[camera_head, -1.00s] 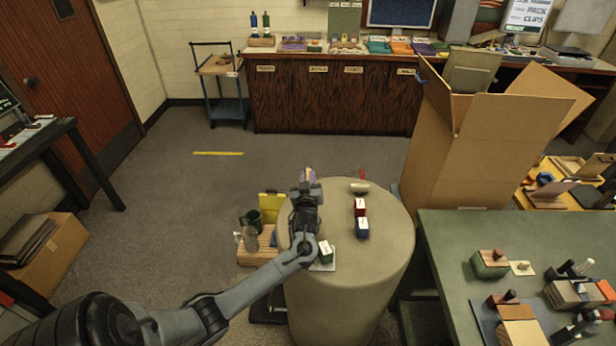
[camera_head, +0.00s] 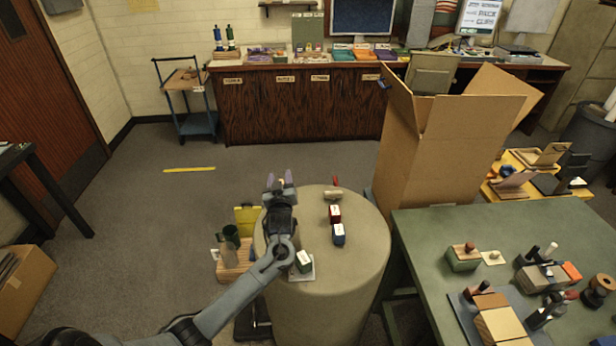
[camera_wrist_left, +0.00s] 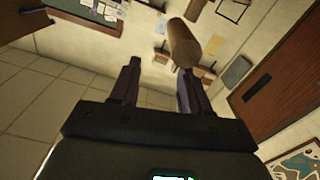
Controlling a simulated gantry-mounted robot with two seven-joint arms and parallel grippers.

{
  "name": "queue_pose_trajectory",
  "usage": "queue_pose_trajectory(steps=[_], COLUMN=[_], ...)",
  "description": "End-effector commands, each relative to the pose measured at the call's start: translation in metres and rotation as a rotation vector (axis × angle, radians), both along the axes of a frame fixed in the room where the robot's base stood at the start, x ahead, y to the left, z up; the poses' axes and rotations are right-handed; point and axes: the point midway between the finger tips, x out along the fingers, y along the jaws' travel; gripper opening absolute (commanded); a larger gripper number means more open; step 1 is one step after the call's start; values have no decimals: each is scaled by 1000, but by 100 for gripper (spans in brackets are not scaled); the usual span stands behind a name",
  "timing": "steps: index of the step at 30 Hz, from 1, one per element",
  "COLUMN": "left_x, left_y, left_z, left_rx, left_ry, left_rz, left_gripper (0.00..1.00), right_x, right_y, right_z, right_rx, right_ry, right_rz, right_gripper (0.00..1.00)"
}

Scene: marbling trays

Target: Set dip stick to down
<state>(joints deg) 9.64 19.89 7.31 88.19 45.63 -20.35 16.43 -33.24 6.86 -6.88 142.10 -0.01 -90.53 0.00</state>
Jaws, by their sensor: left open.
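My left gripper (camera_head: 280,181) is over the left part of the round drum-like table (camera_head: 345,262), its purple fingers apart and pointing away from me. In the left wrist view the open fingers (camera_wrist_left: 157,82) show with a brown cylinder (camera_wrist_left: 184,43) by the tip of the right-hand finger. I cannot tell whether it touches the finger. I cannot tell for sure which thing is the dip stick. A pale roller-like piece (camera_head: 333,195) with a red stick (camera_head: 335,181) lies at the far side of the round table. My right gripper is not in view.
A tall open carton (camera_head: 425,150) and a green table (camera_head: 425,240) bound the right.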

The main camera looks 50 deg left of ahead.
Motion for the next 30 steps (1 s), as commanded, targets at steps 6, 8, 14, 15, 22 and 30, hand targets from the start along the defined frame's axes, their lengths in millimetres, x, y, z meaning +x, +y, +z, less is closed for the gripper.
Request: queue_pose_trajectory(steps=[6, 8, 14, 15, 22, 30], left_x=[15, 19, 28, 29, 35, 35], left_y=[-45, -56, -86, -90, -108, -111], left_z=[25, 32, 50, 53, 64, 66], left_rx=[-6, -5, -4, -5, -3, -1], left_ry=[-5, -4, -1, -1, 1, 2], left_rz=[-5, -5, -4, -4, -3, -1], left_gripper=[46, 46, 46, 46, 46, 46], right_x=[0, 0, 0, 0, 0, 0], right_y=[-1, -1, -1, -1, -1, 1], right_z=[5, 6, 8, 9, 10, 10], right_rx=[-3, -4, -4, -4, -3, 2], right_ry=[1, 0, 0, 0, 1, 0], right_rz=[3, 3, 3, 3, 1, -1], right_gripper=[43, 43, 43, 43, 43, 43])
